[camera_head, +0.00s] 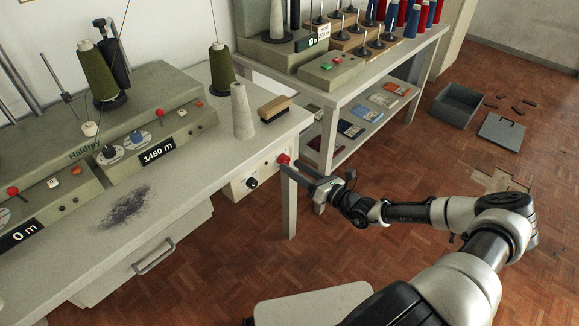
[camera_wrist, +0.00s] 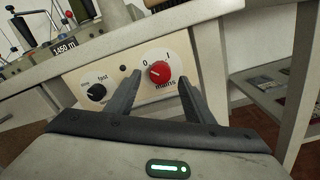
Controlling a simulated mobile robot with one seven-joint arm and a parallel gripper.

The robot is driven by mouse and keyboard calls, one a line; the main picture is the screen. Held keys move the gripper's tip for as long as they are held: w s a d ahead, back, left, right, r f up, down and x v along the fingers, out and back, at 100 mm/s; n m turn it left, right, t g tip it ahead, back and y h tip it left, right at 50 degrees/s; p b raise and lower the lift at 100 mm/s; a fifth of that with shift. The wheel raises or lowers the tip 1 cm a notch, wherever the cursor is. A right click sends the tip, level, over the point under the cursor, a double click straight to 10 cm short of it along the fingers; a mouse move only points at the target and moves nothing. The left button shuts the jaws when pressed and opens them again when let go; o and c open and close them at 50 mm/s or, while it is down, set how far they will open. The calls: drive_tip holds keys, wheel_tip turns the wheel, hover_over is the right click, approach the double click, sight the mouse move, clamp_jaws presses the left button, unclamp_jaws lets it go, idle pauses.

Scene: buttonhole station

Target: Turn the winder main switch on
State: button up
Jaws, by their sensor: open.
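The winder main switch is a red rotary knob (camera_wrist: 159,72) on a cream panel (camera_wrist: 182,48) marked "mains", with "0" at its upper left and "1" at its upper right. A small pale mark on the knob's left side seems to face the "0" side. In the head view the knob (camera_head: 283,158) shows at the bench's right end. My gripper (camera_wrist: 160,80) is open, its fingers on either side of the knob in the wrist view; I cannot tell whether they touch it. In the head view my gripper (camera_head: 299,171) is close to the panel.
A black knob (camera_wrist: 96,92) marked "fast" is left of the red one. A bench leg (camera_head: 289,203) stands just below my gripper. A shelf table (camera_head: 345,92) with cones is behind.

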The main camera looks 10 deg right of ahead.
sight(284, 160)
drive_tip(key=shift+x, duration=1.35)
drive_tip(key=c, duration=1)
drive_tip(key=shift+c, duration=0.2)
